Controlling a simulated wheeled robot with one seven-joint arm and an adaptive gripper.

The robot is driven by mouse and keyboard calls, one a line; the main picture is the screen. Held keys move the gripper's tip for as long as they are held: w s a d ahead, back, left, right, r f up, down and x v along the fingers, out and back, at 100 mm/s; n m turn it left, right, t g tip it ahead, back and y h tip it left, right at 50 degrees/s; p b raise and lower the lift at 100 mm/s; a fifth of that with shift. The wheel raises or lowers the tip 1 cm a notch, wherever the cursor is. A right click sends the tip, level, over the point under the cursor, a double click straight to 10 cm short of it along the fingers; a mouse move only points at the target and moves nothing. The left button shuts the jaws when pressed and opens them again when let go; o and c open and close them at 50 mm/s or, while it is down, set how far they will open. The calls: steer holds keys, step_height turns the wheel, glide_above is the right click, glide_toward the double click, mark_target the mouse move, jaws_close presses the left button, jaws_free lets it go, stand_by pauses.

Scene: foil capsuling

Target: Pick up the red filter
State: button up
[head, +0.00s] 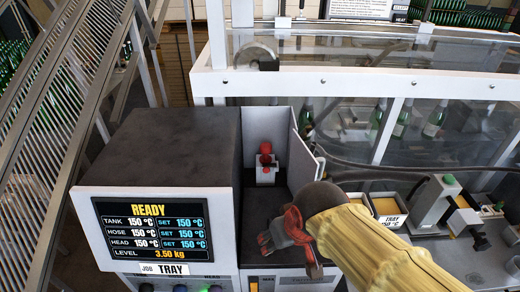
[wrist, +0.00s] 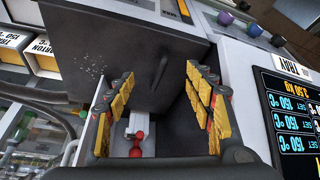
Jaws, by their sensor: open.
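The red filter (head: 265,157) is a small upright red part with a rounded top. It sits at a white and grey fitting at the back of a narrow open bay, right of the dark-topped melter unit. It also shows low in the wrist view (wrist: 137,137), between the fingers and nearer the left one. My gripper (head: 286,246) is open and empty at the front of the bay, nearer the camera than the filter and apart from it. In the wrist view the yellow-padded fingers (wrist: 160,74) stand wide apart. The filter's lower part is partly hidden by its fitting.
The melter unit (head: 165,145), with its READY display (head: 153,228), walls the bay on the left. An open grey door panel (head: 301,163) stands on the right. A dark hose (head: 375,165) runs behind. Trays with amber contents (head: 386,207) lie right of my arm.

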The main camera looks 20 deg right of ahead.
steer(key=w+d+m+p, duration=0.1)
steer(key=w+d+p, duration=0.2)
steer(key=w+p, duration=0.55)
steer(key=t+h+p, duration=0.2)
steer(key=t+p, duration=0.4)
steer(key=t, duration=0.1)
glide_toward(267, 147)
steer(key=shift+m, duration=0.4)
steer(key=x, duration=0.6)
steer(key=shift+a+f+p, duration=0.2)
steer(key=shift+p, duration=0.15)
steer(key=shift+p+x, duration=0.7)
steer(key=shift+x, duration=1.95)
steer(key=shift+d+r, duration=0.2)
steer(key=shift+r, duration=0.05)
jaws_close()
